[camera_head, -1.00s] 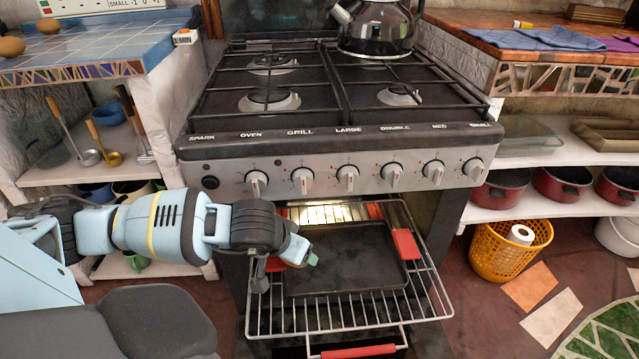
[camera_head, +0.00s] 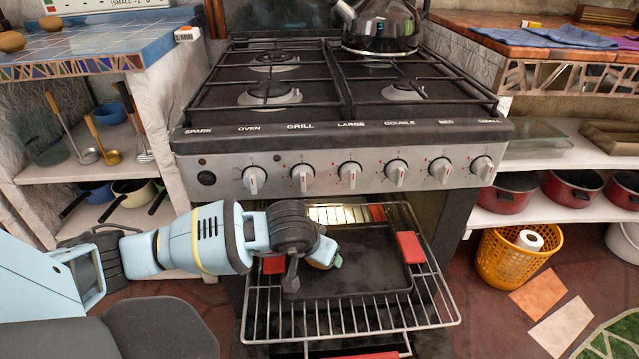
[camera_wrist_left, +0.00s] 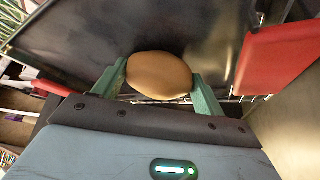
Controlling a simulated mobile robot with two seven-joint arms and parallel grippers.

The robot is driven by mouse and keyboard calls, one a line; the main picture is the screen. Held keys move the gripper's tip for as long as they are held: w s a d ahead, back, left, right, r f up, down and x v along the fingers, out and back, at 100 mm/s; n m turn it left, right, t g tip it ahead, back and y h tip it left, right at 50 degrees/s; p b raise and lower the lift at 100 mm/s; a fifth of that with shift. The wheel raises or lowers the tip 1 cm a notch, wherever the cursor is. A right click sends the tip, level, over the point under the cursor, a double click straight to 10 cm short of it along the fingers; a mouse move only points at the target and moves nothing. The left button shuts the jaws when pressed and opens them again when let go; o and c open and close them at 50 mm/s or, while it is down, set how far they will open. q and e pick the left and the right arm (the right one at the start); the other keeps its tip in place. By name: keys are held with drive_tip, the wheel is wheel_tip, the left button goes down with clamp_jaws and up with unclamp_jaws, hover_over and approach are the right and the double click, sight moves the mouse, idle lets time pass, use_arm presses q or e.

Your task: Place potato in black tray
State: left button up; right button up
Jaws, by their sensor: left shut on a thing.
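The black tray (camera_head: 365,260) lies on the pulled-out wire rack of the oven, and it also shows in the left wrist view (camera_wrist_left: 90,30). My left gripper (camera_head: 325,262) is over the left part of the tray. In the left wrist view, my left gripper (camera_wrist_left: 160,85) is shut on the brown potato (camera_wrist_left: 160,74), one green-tipped finger on each side. In the head view only a small part of the potato (camera_head: 320,266) shows beside the gripper. The exact gap between potato and tray is hard to tell. My right gripper is not in view.
The stove front with knobs (camera_head: 348,174) stands just above and behind. Two more potatoes (camera_head: 48,25) lie on the blue tiled counter at left. A yellow basket (camera_head: 515,262) stands at right.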

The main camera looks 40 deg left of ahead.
use_arm(q)
drive_tip(key=shift+r, duration=0.15)
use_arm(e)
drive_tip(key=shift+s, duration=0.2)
use_arm(q)
drive_tip(key=o, duration=1.1)
drive_tip(key=shift+o, duration=0.2)
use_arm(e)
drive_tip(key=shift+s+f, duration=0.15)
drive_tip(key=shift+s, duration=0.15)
use_arm(q)
drive_tip(key=shift+r, duration=0.1)
drive_tip(key=p+v, duration=0.3)
drive_tip(key=v, duration=0.8)
drive_tip(key=shift+s+r+p, duration=0.25)
drive_tip(key=shift+r+p, duration=0.1)
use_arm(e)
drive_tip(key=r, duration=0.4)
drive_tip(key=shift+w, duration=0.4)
